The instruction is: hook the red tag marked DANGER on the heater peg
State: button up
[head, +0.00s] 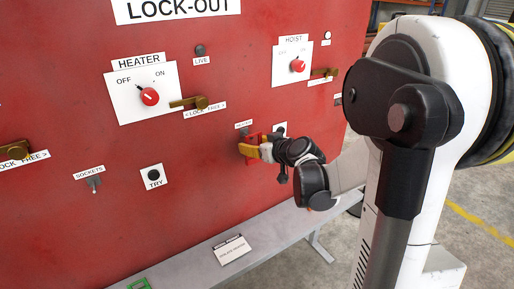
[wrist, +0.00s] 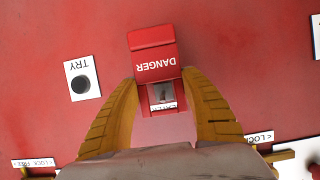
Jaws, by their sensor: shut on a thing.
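The red DANGER tag (wrist: 152,56) is between the yellow fingers of my gripper (wrist: 160,80) in the wrist view, its lettering upside down. My gripper is shut on it, one finger at each side. In the head view the tag (head: 249,153) is close to the red panel, and my gripper (head: 256,150) is at its right. The small HEATER label (head: 243,124) is just above, with a dark peg (head: 244,132) under it. In the wrist view a grey shape and part of a white label (wrist: 163,106) show through the tag's opening. I cannot tell whether the peg passes through it.
The red panel (head: 60,110) carries the heater switch (head: 149,96), a brass lock piece (head: 196,102), the TRY button (head: 154,176) and the hoist switch (head: 297,65). A grey shelf (head: 190,262) below holds a white card (head: 231,249) and a green item (head: 139,284).

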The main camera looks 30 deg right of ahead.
jog(key=shift+b+x, duration=0.45)
jog(key=shift+x, duration=1.1)
jog(key=shift+r, duration=0.2)
jog(key=o, duration=1.1)
jog(key=v, duration=1.2)
jog(key=s+a+f+g+y, duration=0.2)
jog(key=s+a+g, duration=0.3)
jog(key=a, duration=0.8)
jog(key=s+a+f+g+h, duration=0.1)
jog(key=s+a, duration=0.4)
jog(key=s, duration=0.7)
notch_tip(320, 180, down, 2)
jog(key=shift+s+a+f+g+h, duration=0.1)
jog(key=shift+s+a+g+h, duration=0.2)
jog(key=shift+h, duration=0.4)
